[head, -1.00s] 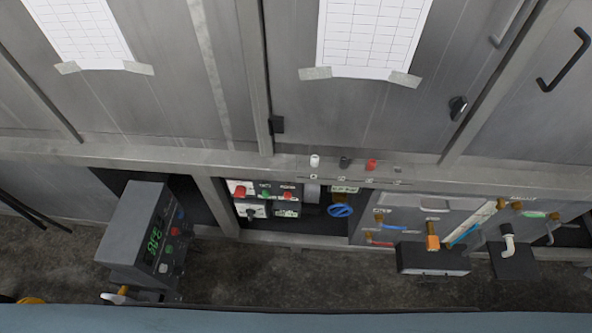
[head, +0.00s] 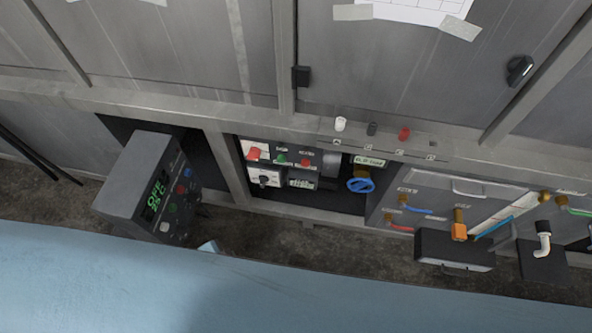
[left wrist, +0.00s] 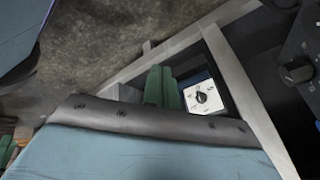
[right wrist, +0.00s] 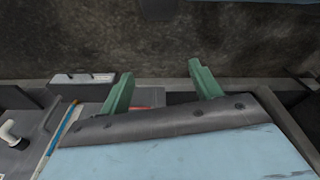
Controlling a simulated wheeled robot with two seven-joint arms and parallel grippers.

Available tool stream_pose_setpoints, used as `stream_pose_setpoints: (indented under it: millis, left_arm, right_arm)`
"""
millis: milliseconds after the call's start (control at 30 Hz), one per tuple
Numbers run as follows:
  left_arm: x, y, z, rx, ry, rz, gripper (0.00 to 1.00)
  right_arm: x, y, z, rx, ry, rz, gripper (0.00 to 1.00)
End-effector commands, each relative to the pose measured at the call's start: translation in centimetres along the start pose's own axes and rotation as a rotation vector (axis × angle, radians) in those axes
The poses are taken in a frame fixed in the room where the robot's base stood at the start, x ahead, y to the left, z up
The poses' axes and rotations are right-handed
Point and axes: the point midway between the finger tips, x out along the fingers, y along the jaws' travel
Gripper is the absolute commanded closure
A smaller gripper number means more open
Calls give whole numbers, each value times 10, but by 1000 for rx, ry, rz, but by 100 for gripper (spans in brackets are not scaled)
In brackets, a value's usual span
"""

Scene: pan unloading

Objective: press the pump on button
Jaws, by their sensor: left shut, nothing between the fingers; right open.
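In the head view a recess under the cabinet holds small panels with a green button (head: 281,158), a red button (head: 305,163) and a larger red knob (head: 254,153). The labels are too small to read, so I cannot tell which one is the pump on button. In the left wrist view my left gripper (left wrist: 161,73) is shut and empty, its green fingers in front of the recess. A white panel with a black rotary knob (left wrist: 201,98) shows just right of the fingers. My right gripper (right wrist: 160,78) is open and empty. Neither gripper's fingers show in the head view.
A grey control box (head: 139,178) with a green display stands left of the recess. A blue valve wheel (head: 361,185) is at the recess's right. Farther right are pipes, an orange fitting (head: 459,231) and a black box (head: 455,250). Metal frame posts border the recess.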

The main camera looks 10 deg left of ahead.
Motion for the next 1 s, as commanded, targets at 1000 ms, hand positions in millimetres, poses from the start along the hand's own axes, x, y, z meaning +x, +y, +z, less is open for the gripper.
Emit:
stream_pose_setpoints:
  millis: [1000]
  left_arm:
    - [-13,-83,-195,1077,494,-352,100]
  right_arm:
    - [-105,12,-80,15,111,30,36]
